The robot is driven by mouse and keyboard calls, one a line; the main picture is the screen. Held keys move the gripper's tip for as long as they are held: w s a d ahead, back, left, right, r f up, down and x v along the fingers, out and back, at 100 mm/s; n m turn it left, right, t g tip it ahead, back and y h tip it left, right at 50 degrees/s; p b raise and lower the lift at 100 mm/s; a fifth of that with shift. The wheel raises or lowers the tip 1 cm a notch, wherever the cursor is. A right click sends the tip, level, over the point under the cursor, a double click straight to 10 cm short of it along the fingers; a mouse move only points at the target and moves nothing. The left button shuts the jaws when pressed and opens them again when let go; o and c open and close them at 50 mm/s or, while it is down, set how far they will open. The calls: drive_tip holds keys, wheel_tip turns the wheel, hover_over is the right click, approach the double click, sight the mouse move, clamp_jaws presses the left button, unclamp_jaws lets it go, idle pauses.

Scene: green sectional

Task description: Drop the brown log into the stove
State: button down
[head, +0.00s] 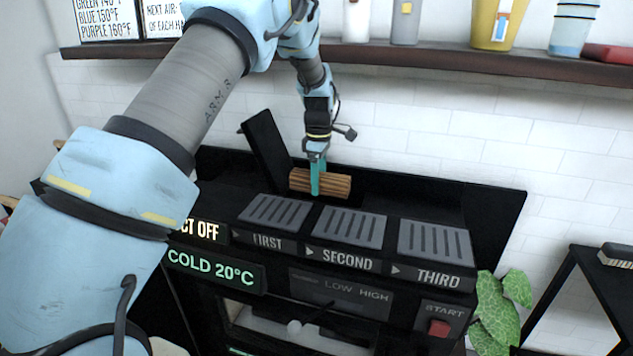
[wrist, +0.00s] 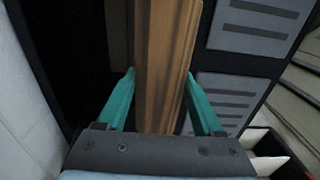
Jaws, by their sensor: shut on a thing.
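The brown log (head: 338,184) is held crosswise in my gripper (head: 316,178), whose teal fingers are shut on it. It hangs over the rear of the black stove (head: 490,205), behind the row of grey slotted plates. In the wrist view the log (wrist: 165,50) runs lengthwise between the two teal fingertips of my gripper (wrist: 160,80), with a dark area of the stove (wrist: 80,50) to its left. A black flap (head: 264,148) stands tilted up just left of the log. The log hides part of the stove top; I cannot tell its exact height above it.
Grey plates marked FIRST (head: 275,211), SECOND (head: 349,227) and THIRD (head: 434,241) lie along the stove's front top. A wooden shelf (head: 400,58) with containers runs above. A green plant (head: 497,310) stands at the right. White tiles back the stove.

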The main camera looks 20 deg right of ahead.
drive_tip(key=w+d+f+b, duration=0.1)
drive_tip(key=w+d+f, duration=0.3)
drive_tip(key=f, duration=0.2)
drive_tip(key=shift+w+b, duration=0.25)
drive_tip(key=shift+b, duration=0.15)
idle(0.3)
unclamp_jaws()
drive_tip(key=shift+f, duration=0.1)
